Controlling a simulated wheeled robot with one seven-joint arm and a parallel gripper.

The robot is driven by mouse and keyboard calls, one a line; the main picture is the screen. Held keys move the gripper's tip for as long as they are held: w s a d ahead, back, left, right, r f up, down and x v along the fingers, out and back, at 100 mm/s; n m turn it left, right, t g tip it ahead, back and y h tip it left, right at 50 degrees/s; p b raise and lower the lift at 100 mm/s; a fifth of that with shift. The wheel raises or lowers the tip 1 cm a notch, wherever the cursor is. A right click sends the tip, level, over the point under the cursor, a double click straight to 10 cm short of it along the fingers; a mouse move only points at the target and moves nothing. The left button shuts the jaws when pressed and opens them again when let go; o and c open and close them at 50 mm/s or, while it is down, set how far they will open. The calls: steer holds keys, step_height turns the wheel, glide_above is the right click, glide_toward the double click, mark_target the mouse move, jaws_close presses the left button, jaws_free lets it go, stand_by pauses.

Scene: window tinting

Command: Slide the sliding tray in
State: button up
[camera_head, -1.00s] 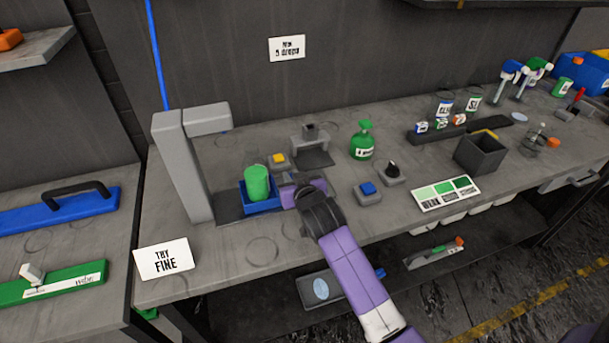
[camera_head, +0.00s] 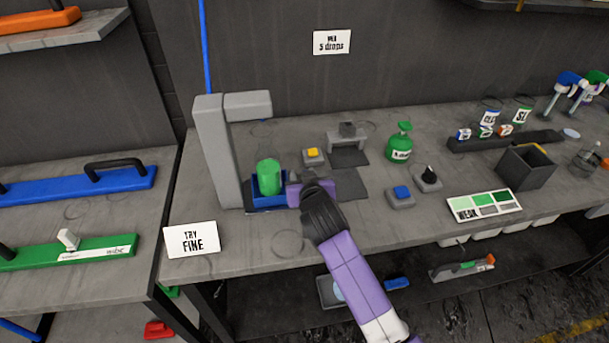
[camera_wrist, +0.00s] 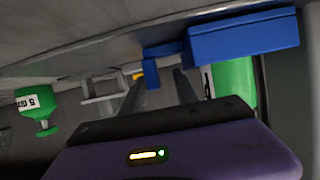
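The sliding tray is a small blue tray (camera_head: 268,203) with a green cylinder (camera_head: 268,174) standing in it. It sits close beside the grey post (camera_head: 217,160) of the stand, below the stand's overhanging arm. My gripper (camera_head: 296,191) is at the tray's right side, reaching toward it from the right. In the wrist view the blue tray (camera_wrist: 243,38) is at the upper right, and a small blue tab (camera_wrist: 151,73) shows between the two dark, parted fingers (camera_wrist: 158,85). Whether a finger touches the tab is unclear.
A dark flat strip (camera_head: 349,185) lies right of my gripper. A yellow-button box (camera_head: 313,157), grey stand (camera_head: 347,136), green bottle (camera_head: 399,142), blue-button box (camera_head: 401,197) and black-knob box (camera_head: 427,178) stand nearby. A "TRY FINE" card (camera_head: 191,240) stands at the front left.

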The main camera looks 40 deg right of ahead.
steer(key=b+v, duration=0.1)
steer(key=v, duration=0.6)
steer(key=shift+s+a, duration=0.2)
steer(key=shift+s, duration=0.05)
steer(key=shift+r, duration=0.1)
stand_by(0.4)
steer(key=shift+r, duration=0.15)
step_height(320, 180, up, 5)
steer(key=w+a+n+t, duration=0.1)
steer(key=a+n+t, duration=0.1)
steer(key=t, duration=0.1)
steer(key=s+a+n+t+y, duration=0.3)
steer(key=s+a+y, duration=0.1)
steer(key=s+a, duration=0.5)
steer(key=s+a+f+n+g+y, duration=0.1)
steer(key=s+a, duration=0.2)
steer(key=s, duration=1)
steer(key=s+a+f+g+y, duration=0.1)
steer(key=s+a, duration=0.3)
steer(key=s, duration=0.9)
steer(key=shift+a+f+n+y, duration=0.3)
steer(key=shift+f+n+y, duration=0.1)
steer(key=shift+f+y, duration=0.4)
